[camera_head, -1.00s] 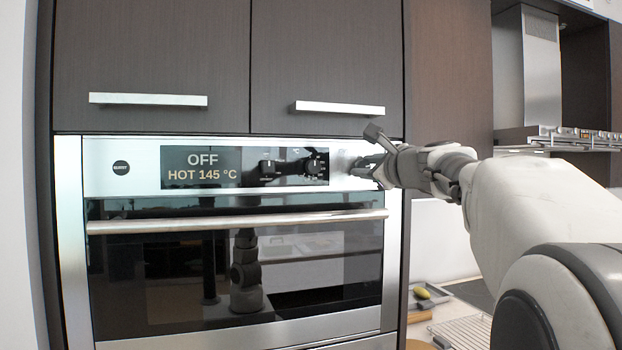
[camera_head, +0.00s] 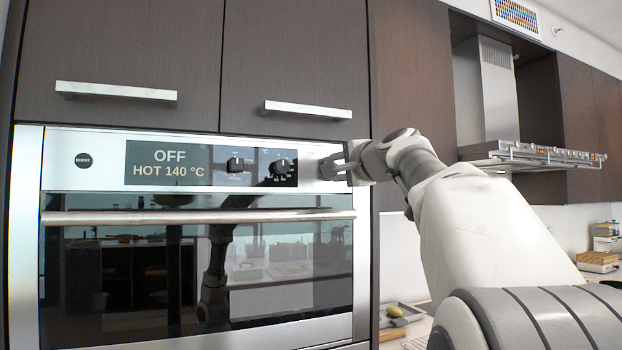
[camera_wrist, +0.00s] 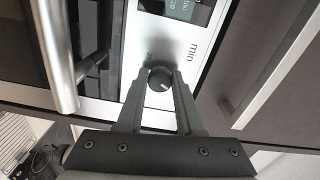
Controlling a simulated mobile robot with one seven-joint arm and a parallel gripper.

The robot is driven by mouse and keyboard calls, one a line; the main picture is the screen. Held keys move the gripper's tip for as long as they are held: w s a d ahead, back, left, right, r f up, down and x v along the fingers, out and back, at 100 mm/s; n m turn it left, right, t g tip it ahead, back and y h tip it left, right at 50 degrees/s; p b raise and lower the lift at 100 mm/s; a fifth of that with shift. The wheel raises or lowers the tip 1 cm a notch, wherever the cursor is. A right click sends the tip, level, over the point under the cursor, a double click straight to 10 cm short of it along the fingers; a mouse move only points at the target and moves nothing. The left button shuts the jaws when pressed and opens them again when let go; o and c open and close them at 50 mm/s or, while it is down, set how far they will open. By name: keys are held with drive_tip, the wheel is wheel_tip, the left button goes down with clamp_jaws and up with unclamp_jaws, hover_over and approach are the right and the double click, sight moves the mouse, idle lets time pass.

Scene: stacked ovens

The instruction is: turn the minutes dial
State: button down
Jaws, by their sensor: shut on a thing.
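The minutes dial (camera_wrist: 160,79) is a small dark round knob with a pale pointer mark, beside the "min" lettering on the steel panel in the wrist view. My gripper (camera_wrist: 160,75) has one finger on each side of it and is shut on it. In the head view my gripper (camera_head: 333,165) is at the right end of the oven's control panel (camera_head: 112,176). There the fingers hide the minutes dial.
The oven display (camera_head: 168,163) reads "OFF" and "HOT 140 °C". Two black knobs, a left one (camera_head: 235,164) and a right one (camera_head: 280,167), sit left of my gripper. The oven door handle (camera_head: 200,216) runs below, and a cabinet handle (camera_head: 307,110) is above.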

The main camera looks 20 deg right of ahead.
drive_tip(key=n+b, duration=0.2)
drive_tip(key=n, duration=0.3)
drive_tip(key=shift+n, duration=0.3)
idle(0.4)
drive_tip(key=c, duration=0.5)
unclamp_jaws()
drive_tip(key=shift+c, duration=0.2)
drive_tip(key=s+b, duration=0.6)
drive_tip(key=s, duration=1.1)
drive_tip(key=shift+s+d, duration=0.25)
drive_tip(key=shift+d, duration=0.05)
